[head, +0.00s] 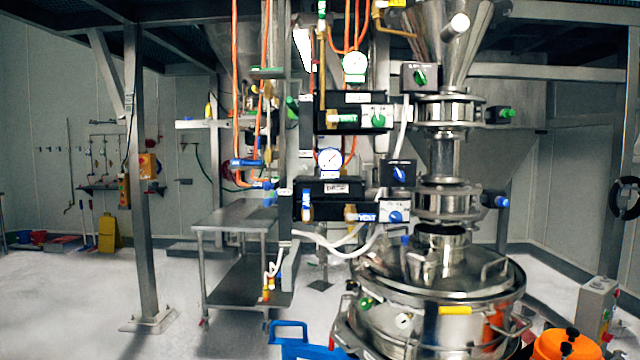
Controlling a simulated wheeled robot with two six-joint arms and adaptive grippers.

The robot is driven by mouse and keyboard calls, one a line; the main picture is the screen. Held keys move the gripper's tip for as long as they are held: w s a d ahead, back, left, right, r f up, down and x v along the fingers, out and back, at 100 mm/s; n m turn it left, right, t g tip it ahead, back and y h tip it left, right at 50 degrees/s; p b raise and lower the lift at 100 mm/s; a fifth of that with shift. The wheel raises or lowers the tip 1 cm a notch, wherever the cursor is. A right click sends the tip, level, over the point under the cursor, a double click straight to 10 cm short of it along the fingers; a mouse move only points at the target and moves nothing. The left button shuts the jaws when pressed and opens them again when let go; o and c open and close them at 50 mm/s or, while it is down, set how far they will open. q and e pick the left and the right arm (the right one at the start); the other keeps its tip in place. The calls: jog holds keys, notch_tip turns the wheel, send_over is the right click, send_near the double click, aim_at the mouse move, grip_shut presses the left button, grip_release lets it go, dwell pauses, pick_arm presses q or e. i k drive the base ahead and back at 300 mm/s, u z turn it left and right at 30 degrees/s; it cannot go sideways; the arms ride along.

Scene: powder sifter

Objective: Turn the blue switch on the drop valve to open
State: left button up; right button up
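A blue rotary knob (399,173) sits on a small black box beside the lower valve of the steel column. Below it, a second blue knob (396,216) is on a white-faced panel at the right end of a black control box (336,188). A blue fitting (500,201) projects right from the lower valve body (440,204). The labels are too small to read surely, so I cannot tell which blue part is the drop valve switch or its setting. Neither of my grippers is in view.
A steel vessel (440,296) with clamps and handles stands below the column. The upper valve has a green knob (420,76). A steel table (226,222) stands left. An orange-topped object (566,344) and grey control post (596,305) are at lower right. Open floor lies left.

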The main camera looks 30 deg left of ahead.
aim_at(399, 175)
jog(key=u, duration=0.3)
jog(key=k, duration=0.55)
jog(key=z, duration=0.95)
jog(key=i, duration=1.45)
jog(key=u, duration=0.35)
